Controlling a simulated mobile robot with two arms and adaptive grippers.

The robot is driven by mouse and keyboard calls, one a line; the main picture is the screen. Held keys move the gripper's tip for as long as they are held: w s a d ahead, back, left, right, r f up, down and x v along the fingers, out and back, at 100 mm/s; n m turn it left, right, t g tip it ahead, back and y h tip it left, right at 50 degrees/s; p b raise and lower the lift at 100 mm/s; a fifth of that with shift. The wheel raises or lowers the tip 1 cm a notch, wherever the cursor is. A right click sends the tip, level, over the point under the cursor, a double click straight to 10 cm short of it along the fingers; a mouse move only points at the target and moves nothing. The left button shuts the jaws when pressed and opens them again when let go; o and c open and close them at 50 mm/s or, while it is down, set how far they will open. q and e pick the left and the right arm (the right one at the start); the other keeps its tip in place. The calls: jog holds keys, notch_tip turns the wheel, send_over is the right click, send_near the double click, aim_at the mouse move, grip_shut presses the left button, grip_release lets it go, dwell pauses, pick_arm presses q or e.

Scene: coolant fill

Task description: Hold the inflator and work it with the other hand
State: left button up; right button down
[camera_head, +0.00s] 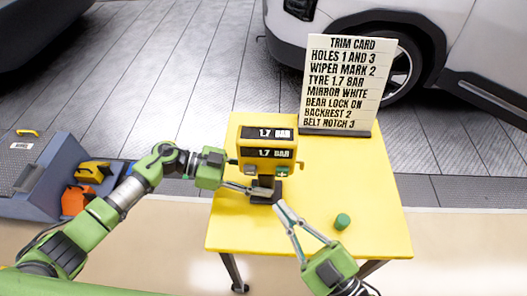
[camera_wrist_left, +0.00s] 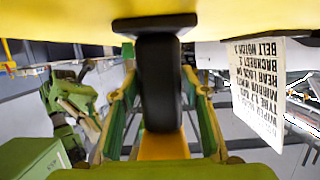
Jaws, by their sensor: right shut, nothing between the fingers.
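The inflator (camera_head: 267,143) is a yellow box on a dark post and black base, upright on the yellow table (camera_head: 230,235). Both of its displays read 1.7 BAR. My left gripper (camera_head: 268,193) is at the post from the left. In the left wrist view the black post (camera_wrist_left: 158,85) stands between its fingers, whose tips appear to press both sides. My right gripper (camera_head: 281,205) is shut and empty, its fingertips just in front of the inflator's base.
A trim card (camera_head: 340,85) stands at the back right of the table and lists TYRE 1.7 BAR. A small green cylinder (camera_head: 342,221) stands on the right. A blue-grey case (camera_head: 35,175) and yellow and orange items are at far left. Cars stand behind.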

pick_arm(q)
jog(key=shift+o, duration=1)
jog(key=shift+a, duration=0.1)
jog(key=v, duration=1.2)
